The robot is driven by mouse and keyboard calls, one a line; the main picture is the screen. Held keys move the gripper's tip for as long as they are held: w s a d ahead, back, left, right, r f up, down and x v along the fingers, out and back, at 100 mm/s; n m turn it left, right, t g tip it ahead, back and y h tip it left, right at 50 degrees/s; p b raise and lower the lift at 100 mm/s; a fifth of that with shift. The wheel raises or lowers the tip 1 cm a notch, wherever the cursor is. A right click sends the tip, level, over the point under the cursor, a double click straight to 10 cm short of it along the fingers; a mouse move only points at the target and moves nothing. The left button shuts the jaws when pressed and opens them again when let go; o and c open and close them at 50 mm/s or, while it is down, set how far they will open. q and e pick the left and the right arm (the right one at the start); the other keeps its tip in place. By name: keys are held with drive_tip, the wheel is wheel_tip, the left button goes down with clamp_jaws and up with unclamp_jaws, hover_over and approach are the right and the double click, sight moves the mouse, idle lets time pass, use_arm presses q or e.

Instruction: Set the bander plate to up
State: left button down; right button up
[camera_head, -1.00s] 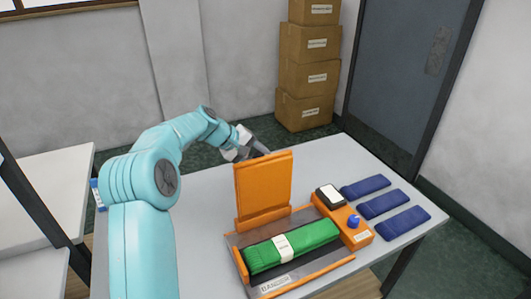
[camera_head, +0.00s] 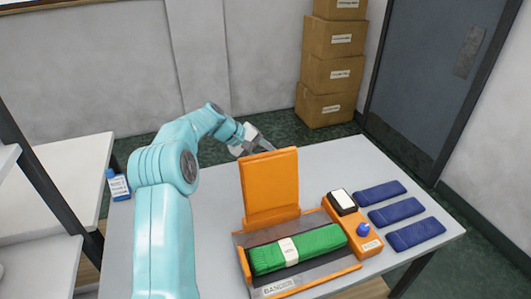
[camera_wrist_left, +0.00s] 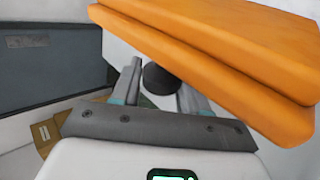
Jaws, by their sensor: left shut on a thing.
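The orange bander plate (camera_head: 269,188) stands upright at the back edge of the bander (camera_head: 277,289) on the grey table. In the left wrist view the plate (camera_wrist_left: 215,50) fills the upper right. My left gripper (camera_head: 261,145) is behind the plate's top edge, its fingertips partly hidden by it. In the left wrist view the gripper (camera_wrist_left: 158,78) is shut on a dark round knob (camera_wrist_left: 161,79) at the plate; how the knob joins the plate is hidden. A green knitted bundle with a white band (camera_head: 318,242) lies in the bander's bed. My right gripper is not in view.
A control box with a blue knob (camera_head: 364,229) and a black-and-white part stands at the bander's right. Several folded blue cloths (camera_head: 393,215) lie right of it. A blue-and-white bottle (camera_head: 118,184) is at the far left. Stacked boxes (camera_head: 329,73) stand behind the table.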

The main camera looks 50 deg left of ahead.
use_arm(q)
drive_tip(key=shift+s+f, duration=0.15)
drive_tip(key=shift+f, duration=0.3)
drive_tip(key=c, duration=0.8)
unclamp_jaws()
drive_tip(key=shift+a, duration=0.1)
drive_tip(key=shift+o, duration=0.4)
drive_tip(key=shift+a+r, duration=0.1)
drive_tip(key=shift+r, duration=0.15)
drive_tip(key=b+v, duration=0.1)
drive_tip(key=v, duration=1.5)
drive_tip(key=shift+a, duration=0.15)
